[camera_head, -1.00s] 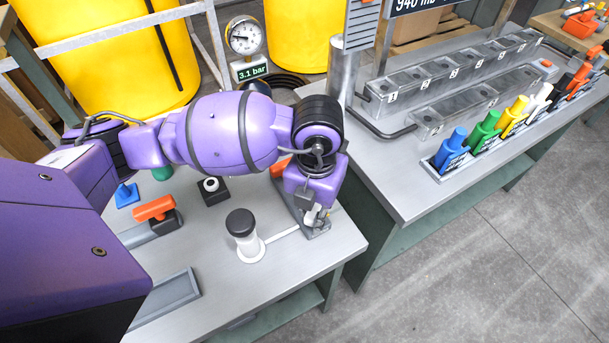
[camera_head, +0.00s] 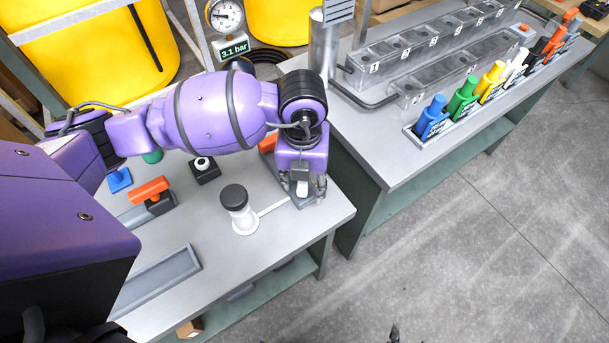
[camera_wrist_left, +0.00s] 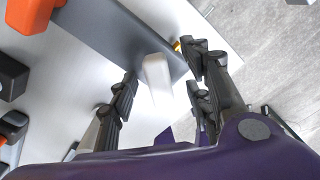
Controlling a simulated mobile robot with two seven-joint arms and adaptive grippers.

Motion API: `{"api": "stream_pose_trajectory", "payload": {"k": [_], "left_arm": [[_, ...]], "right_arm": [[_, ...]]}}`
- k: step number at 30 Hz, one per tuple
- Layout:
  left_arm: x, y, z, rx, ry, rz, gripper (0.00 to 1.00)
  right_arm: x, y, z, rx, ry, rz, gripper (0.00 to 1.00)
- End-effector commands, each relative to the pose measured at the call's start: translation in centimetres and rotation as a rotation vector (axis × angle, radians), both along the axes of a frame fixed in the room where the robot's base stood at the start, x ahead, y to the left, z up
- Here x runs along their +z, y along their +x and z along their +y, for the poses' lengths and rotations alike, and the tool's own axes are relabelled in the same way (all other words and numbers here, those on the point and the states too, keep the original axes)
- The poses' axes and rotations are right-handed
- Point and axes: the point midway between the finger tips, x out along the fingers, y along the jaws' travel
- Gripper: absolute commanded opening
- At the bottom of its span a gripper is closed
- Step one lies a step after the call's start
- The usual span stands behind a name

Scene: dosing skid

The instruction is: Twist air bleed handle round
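A small white handle (camera_wrist_left: 156,74) stands at the end of a grey block (camera_wrist_left: 112,35) in the left wrist view; I take it for the air bleed handle. My left gripper (camera_wrist_left: 160,66) is open, with one finger to the left of the handle and the others to its right. Gaps show on both sides, so the fingers do not appear closed on it. In the head view, my left gripper (camera_head: 304,190) points down at the bench's right end, mostly hidden by its wrist. A small dark tip at the bottom edge may be my right gripper (camera_head: 394,334).
An orange handle (camera_head: 150,190), a blue knob (camera_head: 119,179) and a grey tray (camera_head: 155,281) lie further left. A second bench (camera_head: 370,160) stands across a gap.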

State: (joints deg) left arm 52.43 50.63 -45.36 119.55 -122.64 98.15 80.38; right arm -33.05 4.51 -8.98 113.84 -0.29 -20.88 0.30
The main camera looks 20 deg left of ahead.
Motion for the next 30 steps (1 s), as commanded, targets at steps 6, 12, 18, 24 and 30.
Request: {"api": "stream_pose_trajectory", "payload": {"k": [6, 12, 18, 24, 30], "left_arm": [[-0.1, -0.1, 0.0, -0.001, 0.0, 0.002, 0.5], [0.4, 0.0, 0.0, -0.001, 0.001, 0.001, 0.5], [2.1, 0.0, 0.0, -0.001, 0.001, -0.003, 0.5], [3.7, 0.0, 0.0, -0.001, 0.0, -0.002, 0.5], [5.3, 0.0, 0.0, 0.0, 0.0, -0.004, 0.5]], "right_arm": [[0.5, 0.8, 0.1, 0.002, 0.001, -0.015, 0.5], [1.1, 1.4, 0.1, 0.004, 0.001, -0.029, 0.5], [2.7, 2.5, 0.1, 0.003, 0.001, -0.055, 0.5], [4.2, 3.4, 0.1, 0.002, 0.0, -0.079, 0.5], [5.5, 4.0, 0.0, -0.001, 0.0, -0.097, 0.5]]}}
